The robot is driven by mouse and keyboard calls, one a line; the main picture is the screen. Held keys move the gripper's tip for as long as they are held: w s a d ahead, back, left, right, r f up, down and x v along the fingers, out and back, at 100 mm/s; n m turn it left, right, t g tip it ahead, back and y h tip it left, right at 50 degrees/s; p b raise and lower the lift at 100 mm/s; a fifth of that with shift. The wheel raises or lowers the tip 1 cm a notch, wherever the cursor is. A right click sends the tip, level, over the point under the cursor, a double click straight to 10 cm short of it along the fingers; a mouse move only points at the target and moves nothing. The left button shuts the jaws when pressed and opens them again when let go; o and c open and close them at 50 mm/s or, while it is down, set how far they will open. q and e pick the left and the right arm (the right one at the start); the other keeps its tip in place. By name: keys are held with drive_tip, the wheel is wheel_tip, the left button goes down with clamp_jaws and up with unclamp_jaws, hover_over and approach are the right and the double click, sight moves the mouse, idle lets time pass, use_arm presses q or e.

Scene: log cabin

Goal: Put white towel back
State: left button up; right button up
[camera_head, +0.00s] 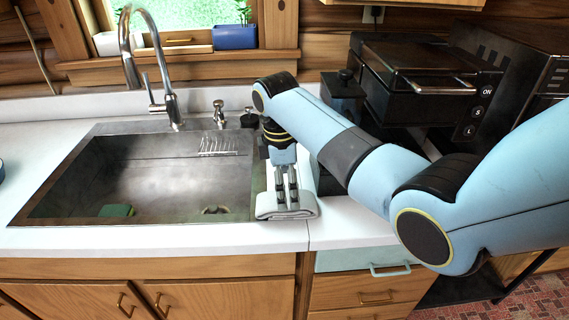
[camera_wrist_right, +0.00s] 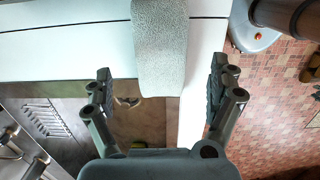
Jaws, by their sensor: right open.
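The white towel (camera_head: 287,212) lies folded on the counter strip just right of the sink, at the front edge. In the right wrist view the towel (camera_wrist_right: 159,45) is a pale textured strip at the top centre. My right gripper (camera_head: 287,198) points down at the towel from above. In the right wrist view its two fingers (camera_wrist_right: 160,88) are wide apart, with the towel's end lying ahead between them and nothing clamped. Whether the fingertips touch the cloth is unclear. My left gripper is in neither view.
The metal sink (camera_head: 70,172) opens left of the towel, with a green sponge (camera_head: 116,210) inside and a tall faucet (camera_head: 168,100) behind. Black appliances (camera_head: 415,75) stand at the back right. White counter (camera_head: 350,225) is clear right of the towel.

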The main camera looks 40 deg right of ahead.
wheel_tip(320, 180, up, 7)
drive_tip(key=shift+a, duration=0.3)
idle(0.4)
